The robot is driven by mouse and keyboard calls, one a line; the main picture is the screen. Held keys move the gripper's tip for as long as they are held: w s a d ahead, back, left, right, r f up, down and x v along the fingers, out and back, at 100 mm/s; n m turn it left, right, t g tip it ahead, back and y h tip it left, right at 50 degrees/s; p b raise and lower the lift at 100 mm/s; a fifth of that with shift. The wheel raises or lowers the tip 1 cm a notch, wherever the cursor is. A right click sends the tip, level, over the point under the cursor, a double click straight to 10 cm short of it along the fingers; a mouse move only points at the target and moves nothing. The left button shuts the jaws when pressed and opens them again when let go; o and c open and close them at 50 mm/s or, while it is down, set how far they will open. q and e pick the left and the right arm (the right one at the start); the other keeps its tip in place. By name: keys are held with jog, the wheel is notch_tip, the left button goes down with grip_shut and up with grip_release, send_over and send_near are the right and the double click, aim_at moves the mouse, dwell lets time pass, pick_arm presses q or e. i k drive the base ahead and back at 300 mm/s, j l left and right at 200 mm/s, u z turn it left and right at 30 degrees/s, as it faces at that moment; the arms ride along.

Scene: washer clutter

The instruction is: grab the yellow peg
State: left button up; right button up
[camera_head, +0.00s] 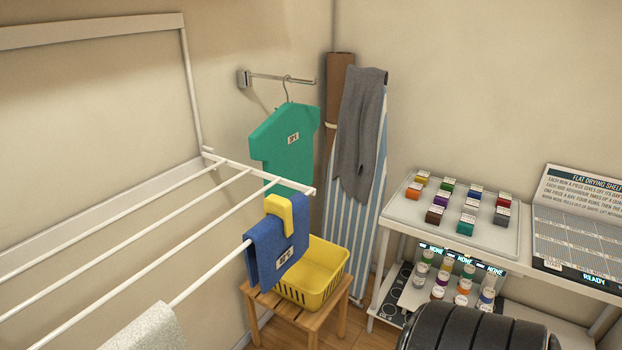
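The yellow peg (280,212) is a chunky, rounded clip. It sits over the top edge of a dark blue cloth (277,250), which hangs over a white rail of the drying rack (120,243) near the rail's right end. The cloth carries a small white label. The peg's front and top show; its far side is hidden.
A yellow basket (314,283) stands on a wooden stool (290,316) just below and behind the cloth. A green shirt (285,143) hangs behind. A grey cloth (360,130) drapes over a striped ironing board (345,212). A shelf unit (455,238) with colored blocks is right.

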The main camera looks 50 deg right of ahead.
aim_at(280, 206)
jog(key=z, duration=1.4)
jog(key=l+z, duration=0.15)
